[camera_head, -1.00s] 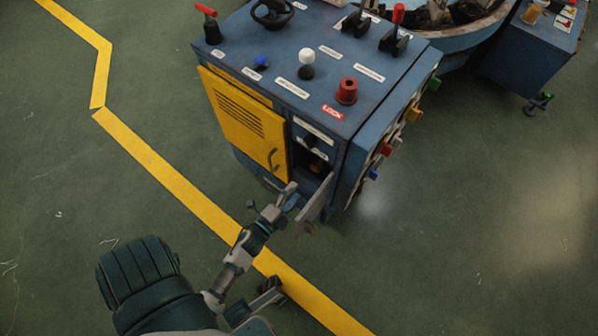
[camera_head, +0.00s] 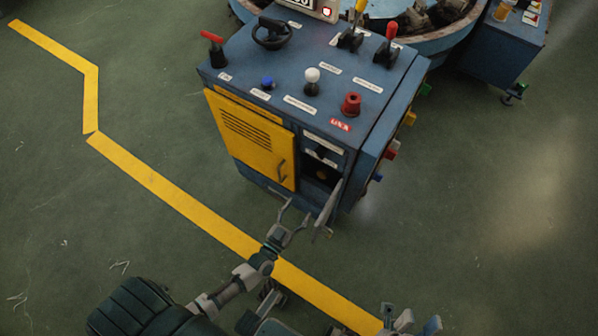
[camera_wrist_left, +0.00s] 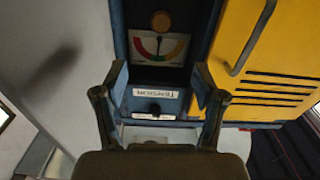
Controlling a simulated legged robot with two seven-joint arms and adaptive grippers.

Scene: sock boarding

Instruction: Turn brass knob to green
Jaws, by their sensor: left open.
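The brass knob (camera_wrist_left: 161,21) is a small round knob beside a coloured gauge (camera_wrist_left: 160,47) in the left wrist view. The gauge has a dark needle near the middle of its red, yellow and green scale. In the head view, the knob (camera_head: 321,174) shows small inside the dark opening of the blue cabinet (camera_head: 225,90). My left gripper (camera_head: 294,216) is open and empty, in front of and below the opening, apart from the knob. Its spread fingers (camera_wrist_left: 158,90) frame the opening in the wrist view. My right gripper (camera_head: 410,322) is partly visible at the bottom edge; its jaw state is unclear.
A grey door (camera_head: 328,208) stands open on the right of the opening. A yellow panel (camera_head: 250,135) with a handle is to its left. Levers, a wheel and a red knob (camera_head: 351,104) stand on top. The green floor (camera_head: 110,220) in front is clear.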

